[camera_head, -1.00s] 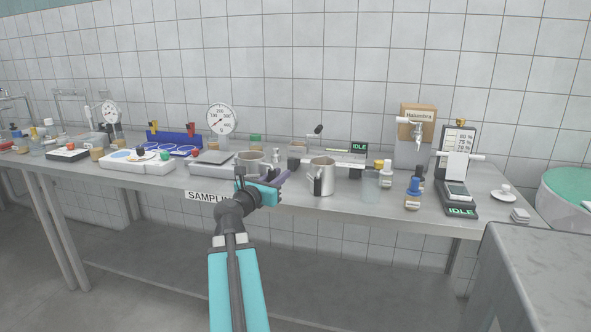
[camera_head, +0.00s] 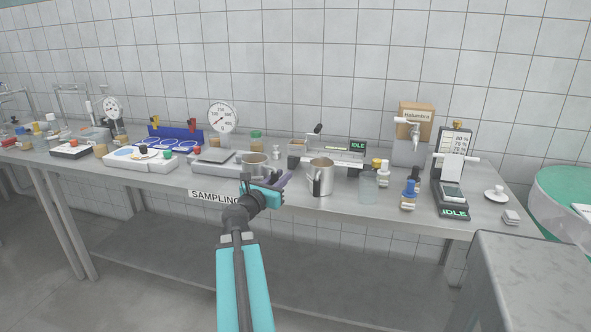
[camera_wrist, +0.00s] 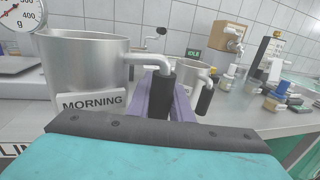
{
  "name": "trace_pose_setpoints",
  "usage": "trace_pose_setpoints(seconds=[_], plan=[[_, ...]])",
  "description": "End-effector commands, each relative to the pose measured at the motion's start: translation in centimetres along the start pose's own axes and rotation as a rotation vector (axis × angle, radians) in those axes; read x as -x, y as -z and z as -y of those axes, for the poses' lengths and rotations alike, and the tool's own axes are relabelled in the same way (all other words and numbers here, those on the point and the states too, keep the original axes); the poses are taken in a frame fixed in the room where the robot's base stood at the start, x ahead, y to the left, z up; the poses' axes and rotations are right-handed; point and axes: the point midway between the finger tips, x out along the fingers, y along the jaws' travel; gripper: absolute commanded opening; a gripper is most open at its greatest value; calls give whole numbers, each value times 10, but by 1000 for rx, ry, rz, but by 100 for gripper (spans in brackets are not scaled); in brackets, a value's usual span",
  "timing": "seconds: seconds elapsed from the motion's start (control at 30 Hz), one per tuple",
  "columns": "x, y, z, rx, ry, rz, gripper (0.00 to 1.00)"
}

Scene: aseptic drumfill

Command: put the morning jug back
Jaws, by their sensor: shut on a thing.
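The morning jug (camera_wrist: 85,70) is a metal jug with a "MORNING" label, large at the left of the wrist view. In the head view the jug (camera_head: 255,163) shows partly behind my gripper (camera_head: 281,186), in front of the dial scale. My gripper is shut on the jug's dark handle grip, with its purple fingers (camera_wrist: 150,104) around it in the wrist view. The jug looks upright. The head view does not show clearly whether its base touches the bench. A second metal jug (camera_head: 321,176) with a dark handle stands just right of my gripper; it also shows in the wrist view (camera_wrist: 190,75).
The dial scale (camera_head: 221,118) is behind the jug. A device with an "IDLE" display (camera_head: 357,146) stands behind the second jug. Blue-capped bottles (camera_head: 409,195) and a printer-like device (camera_head: 453,190) stand to the right. The bench's front edge (camera_head: 375,224) is mostly clear.

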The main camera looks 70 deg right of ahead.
Motion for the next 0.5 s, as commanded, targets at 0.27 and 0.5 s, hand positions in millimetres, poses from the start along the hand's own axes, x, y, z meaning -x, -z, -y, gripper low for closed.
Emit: trace_pose_setpoints(seconds=[0.27, 0.5], plan=[[-24, 2, -3, 0, -1, 0, 0], [-53, 5, -6, -1, -2, 0, 0]])
